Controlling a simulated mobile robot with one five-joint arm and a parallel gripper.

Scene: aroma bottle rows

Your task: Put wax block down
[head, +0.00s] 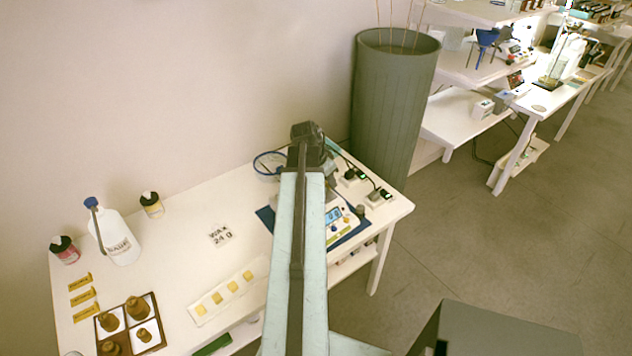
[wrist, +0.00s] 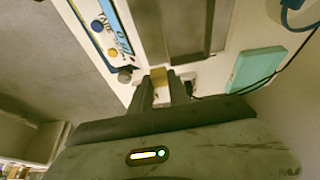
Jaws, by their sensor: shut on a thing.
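My gripper (wrist: 162,84) is shut on a small yellow wax block (wrist: 160,75) in the wrist view. The block shows between the fingertips, just past the near edge of the scale's dark plate (wrist: 185,25). I cannot tell its height or whether it touches anything. The scale (wrist: 118,30) has a blue display and several coloured buttons. In the head view the scale (head: 337,217) is partly hidden by my arm, and the fingertips are hidden. Several yellow wax blocks (head: 217,297) sit in a row on a white strip (head: 254,270). A card (head: 220,236) reads "WAX 24 G".
A four-part tray (head: 124,325) with brown bottles stands front left. A white bottle (head: 119,240) and two small jars stand behind it. A teal box (wrist: 256,69) and cables lie near the scale. The white table (head: 180,260) is clear around the card.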

